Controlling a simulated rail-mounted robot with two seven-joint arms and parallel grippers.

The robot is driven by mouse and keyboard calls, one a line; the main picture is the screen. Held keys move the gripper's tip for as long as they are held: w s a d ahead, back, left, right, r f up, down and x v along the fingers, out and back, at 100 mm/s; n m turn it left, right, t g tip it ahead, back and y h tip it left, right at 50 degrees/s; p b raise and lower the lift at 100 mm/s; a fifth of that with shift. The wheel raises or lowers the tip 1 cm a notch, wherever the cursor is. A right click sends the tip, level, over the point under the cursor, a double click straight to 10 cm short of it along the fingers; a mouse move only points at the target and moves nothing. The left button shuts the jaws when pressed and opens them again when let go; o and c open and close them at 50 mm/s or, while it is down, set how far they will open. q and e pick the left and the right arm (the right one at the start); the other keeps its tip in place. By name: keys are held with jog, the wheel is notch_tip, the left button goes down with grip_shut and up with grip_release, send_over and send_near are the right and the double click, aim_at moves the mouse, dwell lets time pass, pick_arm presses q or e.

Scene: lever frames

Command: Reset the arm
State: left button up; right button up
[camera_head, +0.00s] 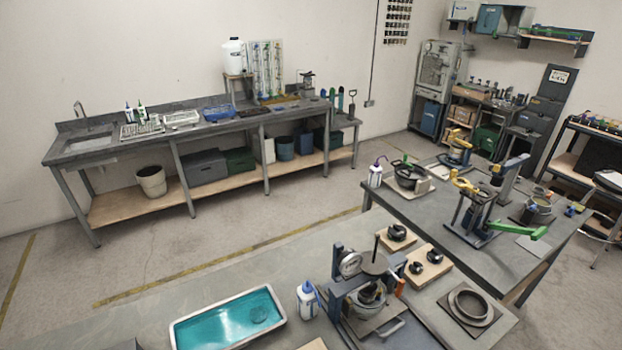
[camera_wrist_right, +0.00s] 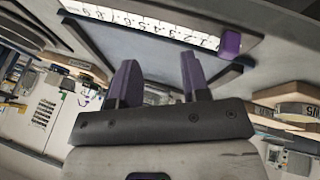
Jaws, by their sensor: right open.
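My right gripper (camera_wrist_right: 156,80) shows only in the right wrist view, with its two purple-tipped fingers apart and nothing between them. My left gripper and the arms are not recognisable in the head view. In the head view, a press-like frame with a yellow top and blue parts (camera_head: 472,212) stands on the right-hand table. A green lever handle (camera_head: 520,230) sticks out from it to the right. Which arm the task means cannot be told from the frames.
In the wrist view, a numbered scale strip (camera_wrist_right: 150,25) and a purple tab (camera_wrist_right: 230,43) lie beyond the fingers. The front bench holds a teal-filled tray (camera_head: 228,322), a white bottle (camera_head: 307,300) and a dial-gauge device (camera_head: 362,285). A long sink bench (camera_head: 200,132) lines the wall.

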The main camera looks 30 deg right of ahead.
jog(key=s+a+r+m+g+y, duration=0.15)
jog(key=s+a+r, duration=0.25)
jog(key=a, duration=0.7)
jog(key=s+a+r+t+y, duration=0.1)
jog(key=s+a+r+y, duration=0.2)
jog(key=a, duration=0.8)
notch_tip(320, 180, up, 19)
jog(key=s+h+p, duration=0.1)
jog(key=p, duration=1.8)
jog(key=shift+s+a+g, duration=0.15)
jog(key=shift+a+g, duration=0.2)
jog(key=shift+h, duration=0.25)
